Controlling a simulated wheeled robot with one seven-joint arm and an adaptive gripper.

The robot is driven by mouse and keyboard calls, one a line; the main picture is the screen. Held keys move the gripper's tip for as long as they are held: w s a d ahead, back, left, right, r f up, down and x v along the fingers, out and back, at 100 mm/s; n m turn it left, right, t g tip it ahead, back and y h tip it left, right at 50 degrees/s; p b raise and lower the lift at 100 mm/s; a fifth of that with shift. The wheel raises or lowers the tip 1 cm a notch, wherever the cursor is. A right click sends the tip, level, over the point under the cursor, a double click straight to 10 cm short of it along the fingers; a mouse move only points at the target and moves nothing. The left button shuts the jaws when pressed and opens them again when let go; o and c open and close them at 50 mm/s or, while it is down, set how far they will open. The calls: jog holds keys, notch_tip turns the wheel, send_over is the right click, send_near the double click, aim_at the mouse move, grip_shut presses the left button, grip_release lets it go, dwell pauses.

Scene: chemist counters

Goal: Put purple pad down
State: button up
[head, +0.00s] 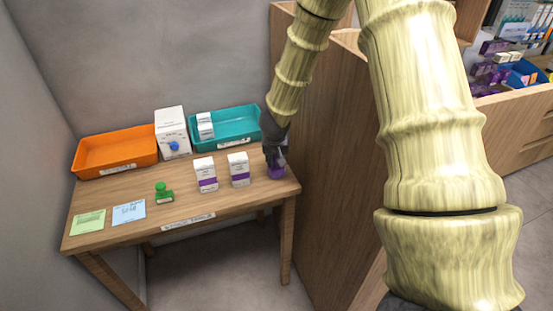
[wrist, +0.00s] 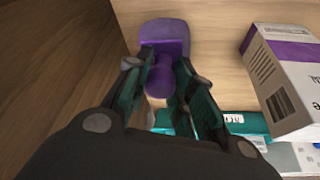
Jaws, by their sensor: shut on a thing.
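The purple pad (head: 277,172) is a small purple stamp-like piece with a knob handle and a wider base. It is at the right end of the small wooden table (head: 135,188). My gripper (head: 274,152) points down over it and is shut on its handle. In the wrist view the purple pad (wrist: 165,40) shows between the fingers of my gripper (wrist: 160,85), with its base beyond the fingertips. The base is at or very close to the tabletop; I cannot tell if it touches.
Two white boxes with purple bands (head: 239,169) (head: 205,174) stand left of my gripper. A teal tray (head: 235,127), a white carton (head: 172,131) and an orange tray (head: 115,152) line the back. A green stamp (head: 163,193) and paper notes (head: 128,211) lie left. A wooden cabinet side (head: 325,150) rises close on the right.

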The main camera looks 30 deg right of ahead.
jog(key=shift+f, duration=0.15)
jog(key=o, duration=0.9)
jog(key=p+v, duration=0.4)
jog(key=v, duration=0.7)
jog(key=s+a+f+n+g+h, duration=0.1)
jog(key=s+a+f+n, duration=0.15)
jog(key=s+f, duration=0.65)
jog(key=s+a+f+n+g, duration=0.1)
jog(key=s+a+f+n, duration=0.15)
jog(key=s+f, duration=0.65)
jog(key=s+a+f+y, duration=0.1)
jog(key=s+a+f, duration=0.3)
jog(key=s, duration=0.1)
jog(key=s+a+f+n+g+y, duration=0.1)
jog(key=s+a+f, duration=0.3)
jog(key=s, duration=0.2)
jog(key=s+a+f+y, duration=0.1)
jog(key=s+a+f, duration=0.3)
jog(key=s+f, duration=0.1)
jog(key=shift+s+a+n+g+y, duration=0.25)
jog(key=shift+s+n+g+y, duration=0.15)
jog(key=shift+s, duration=0.35)
